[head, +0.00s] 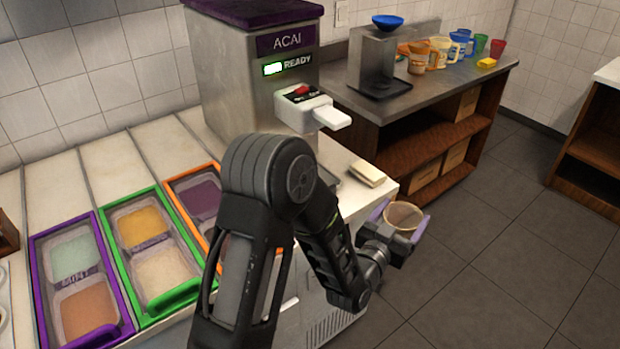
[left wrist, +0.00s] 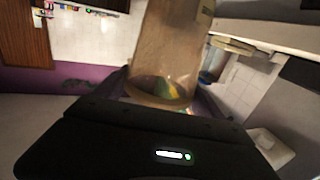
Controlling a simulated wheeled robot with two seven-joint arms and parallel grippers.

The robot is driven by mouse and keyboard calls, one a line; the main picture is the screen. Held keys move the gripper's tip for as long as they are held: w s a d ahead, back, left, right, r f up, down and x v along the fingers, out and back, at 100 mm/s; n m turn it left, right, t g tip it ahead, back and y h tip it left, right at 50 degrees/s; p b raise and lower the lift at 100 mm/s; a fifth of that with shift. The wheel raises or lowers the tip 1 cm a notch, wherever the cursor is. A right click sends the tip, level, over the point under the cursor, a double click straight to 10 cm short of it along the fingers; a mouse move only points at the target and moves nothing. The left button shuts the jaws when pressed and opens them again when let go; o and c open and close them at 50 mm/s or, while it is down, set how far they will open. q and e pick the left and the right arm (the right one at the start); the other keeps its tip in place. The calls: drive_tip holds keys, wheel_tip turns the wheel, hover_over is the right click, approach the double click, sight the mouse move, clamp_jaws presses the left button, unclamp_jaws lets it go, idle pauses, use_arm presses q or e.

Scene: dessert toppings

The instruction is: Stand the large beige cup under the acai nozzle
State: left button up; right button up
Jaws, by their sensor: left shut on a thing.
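The large beige cup (head: 403,216) is in my left gripper (head: 398,222), off the right front corner of the counter, over the floor. Its open rim faces up in the head view. In the left wrist view the see-through beige cup (left wrist: 168,60) fills the space between the fingers of the left gripper (left wrist: 165,95), which is shut on it. The acai machine (head: 255,75) stands at the back of the counter, with a READY display and a white nozzle part (head: 312,110) sticking out to the right. The spot below the nozzle is partly hidden by my left arm. My right gripper is not in view.
Purple (head: 41,270), green (head: 106,246) and orange (head: 172,183) topping trays lie on the counter at left. A folded cloth (head: 367,173) lies near the counter's right edge. A side table (head: 345,92) behind holds several cups and a blue-topped dispenser (head: 378,60).

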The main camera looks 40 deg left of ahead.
use_arm(q)
drive_tip(key=s+a+r+n+g+y+b, duration=0.1)
drive_tip(key=s+a+r+y+b, duration=0.3)
drive_tip(key=a, duration=0.6)
drive_tip(key=s+a+r+n+g+y+b, duration=0.1)
drive_tip(key=s+a+r+n+y+b, duration=0.3)
drive_tip(key=a, duration=0.7)
drive_tip(key=s+b, duration=0.2)
drive_tip(key=s, duration=0.2)
drive_tip(key=shift+r+n+b, duration=0.3)
drive_tip(key=shift+r+b, duration=0.1)
drive_tip(key=shift+w, duration=0.15)
drive_tip(key=p+x, duration=0.2)
drive_tip(key=x, duration=1.5)
drive_tip(key=shift+a+r, duration=0.15)
drive_tip(key=shift+a, duration=0.05)
